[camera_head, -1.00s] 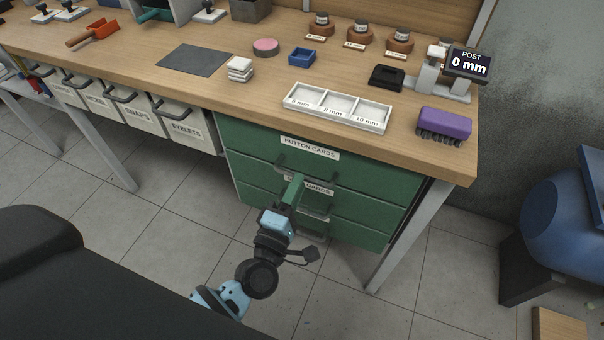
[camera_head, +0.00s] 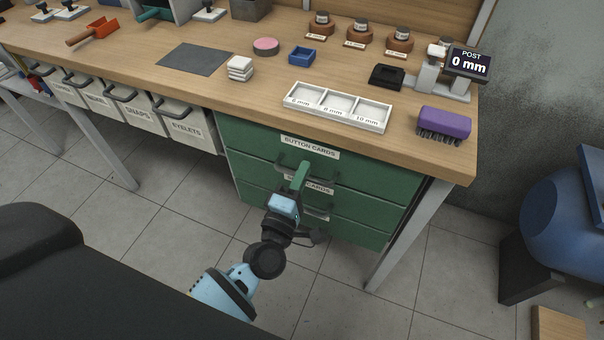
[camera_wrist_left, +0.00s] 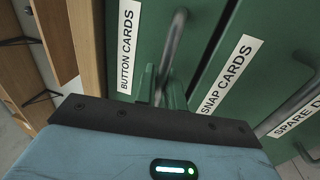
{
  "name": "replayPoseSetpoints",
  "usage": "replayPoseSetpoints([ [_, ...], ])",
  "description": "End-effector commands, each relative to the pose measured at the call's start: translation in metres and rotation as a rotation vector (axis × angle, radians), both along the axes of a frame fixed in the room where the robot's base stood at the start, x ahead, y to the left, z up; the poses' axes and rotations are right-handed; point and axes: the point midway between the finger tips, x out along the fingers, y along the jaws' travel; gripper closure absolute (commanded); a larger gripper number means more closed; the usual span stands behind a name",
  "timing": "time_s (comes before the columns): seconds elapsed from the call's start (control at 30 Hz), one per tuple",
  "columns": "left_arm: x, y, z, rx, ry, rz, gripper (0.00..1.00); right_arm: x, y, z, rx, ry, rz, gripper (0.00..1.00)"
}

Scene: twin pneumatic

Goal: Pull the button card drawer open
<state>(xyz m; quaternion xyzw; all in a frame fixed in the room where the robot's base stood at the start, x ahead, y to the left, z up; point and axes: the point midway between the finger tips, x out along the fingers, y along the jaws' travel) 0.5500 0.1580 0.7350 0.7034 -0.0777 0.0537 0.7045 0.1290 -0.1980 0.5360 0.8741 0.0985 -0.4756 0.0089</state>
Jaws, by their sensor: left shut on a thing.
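The button card drawer (camera_head: 352,168) is the top green drawer under the bench, labelled "BUTTON CARDS". Its front looks flush with the cabinet in the head view. It also shows in the left wrist view (camera_wrist_left: 146,25), with its grey bar handle (camera_wrist_left: 177,42) running up from my fingers. My left gripper (camera_head: 302,168) reaches it from below and in front, and its green fingers are shut on the handle. The fingers (camera_wrist_left: 158,92) also show in the wrist view, hiding part of the handle. My right gripper is in neither view.
Snap cards (camera_wrist_left: 226,73) and spare drawers sit below, with handles close by. A bench leg (camera_head: 405,235) stands at right. A white three-part tray (camera_head: 337,107) and purple brush (camera_head: 444,123) lie on the bench above. The floor in front is clear.

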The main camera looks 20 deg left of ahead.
Motion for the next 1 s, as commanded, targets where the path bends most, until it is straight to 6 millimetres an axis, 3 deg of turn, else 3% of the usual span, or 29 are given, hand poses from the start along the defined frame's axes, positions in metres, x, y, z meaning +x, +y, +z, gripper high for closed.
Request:
replayPoseSetpoints([
  [0.27,-0.005,0.0,0.0,0.001,0.002,-0.001,1.0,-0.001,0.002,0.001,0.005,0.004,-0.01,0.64],
  [0.43,-0.026,0.001,0.0,0.001,0.003,-0.001,1.0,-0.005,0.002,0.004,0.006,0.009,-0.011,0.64],
  [1.0,-0.162,0.005,-0.001,0.001,0.005,-0.003,1.0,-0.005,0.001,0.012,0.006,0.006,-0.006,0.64],
])
